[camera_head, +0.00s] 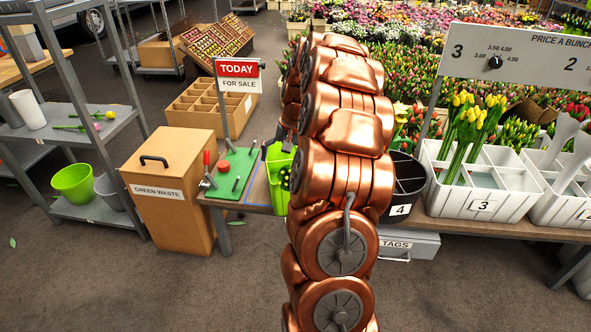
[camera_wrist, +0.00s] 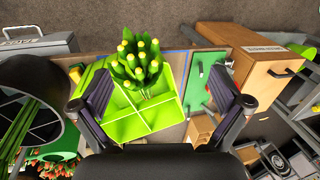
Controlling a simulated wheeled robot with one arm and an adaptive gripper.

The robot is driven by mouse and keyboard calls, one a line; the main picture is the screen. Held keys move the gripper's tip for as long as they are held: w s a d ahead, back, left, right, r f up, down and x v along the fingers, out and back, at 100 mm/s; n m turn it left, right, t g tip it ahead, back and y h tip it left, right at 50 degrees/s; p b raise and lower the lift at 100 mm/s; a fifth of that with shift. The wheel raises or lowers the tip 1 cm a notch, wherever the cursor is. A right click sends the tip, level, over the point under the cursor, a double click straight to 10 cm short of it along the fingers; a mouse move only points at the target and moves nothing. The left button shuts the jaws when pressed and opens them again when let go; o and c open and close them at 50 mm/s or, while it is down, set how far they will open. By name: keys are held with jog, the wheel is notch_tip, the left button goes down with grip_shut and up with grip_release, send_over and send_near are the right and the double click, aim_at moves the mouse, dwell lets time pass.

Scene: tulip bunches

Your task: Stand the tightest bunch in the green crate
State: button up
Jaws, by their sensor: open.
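The green crate (camera_wrist: 128,128) lies below my gripper in the wrist view, with several compartments. A bunch of tulips with closed yellow-green buds (camera_wrist: 140,62) stands in its upper right compartment, seen from above; the other compartments look empty. My gripper (camera_wrist: 160,88) is open above the crate, its fingers wide apart on either side, apart from the bunch. In the head view, my arm hides much of the green crate (camera_head: 276,160) and most of my gripper. Yellow tulips (camera_head: 471,125) stand in the white crate marked 3.
A black bucket marked 4 (camera_head: 405,185) stands beside the crate; stems show in it in the wrist view. A green board with tools (camera_head: 232,172) is left of the green crate. The green waste box (camera_head: 170,195) stands further left. White crates (camera_head: 490,206) fill the bench's right.

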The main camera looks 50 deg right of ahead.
aim_at(288, 165)
jog(key=shift+m, duration=0.6)
jog(key=d+f, duration=0.2)
jog(key=d, duration=0.1)
jog(key=d+f, duration=0.1)
jog(key=shift+s+d+b, duration=0.2)
jog(key=shift+d+b, duration=0.1)
jog(key=shift+d, duration=0.1)
jog(key=shift+x, duration=3.75)
jog(key=shift+c, duration=0.2)
jog(key=c, duration=1.2)
jog(key=shift+o, duration=0.2)
jog(key=shift+w+a+r+p+v, duration=0.1)
jog(key=shift+w+a+p+v, duration=0.25)
jog(key=shift+v, duration=1)
jog(key=shift+w+r+p+v, duration=0.15)
jog(key=shift+p+v, duration=0.25)
jog(key=shift+v, duration=0.9)
jog(key=shift+w+a+p+v, duration=0.2)
jog(key=shift+w+p+v, duration=0.15)
jog(key=shift+v, duration=1)
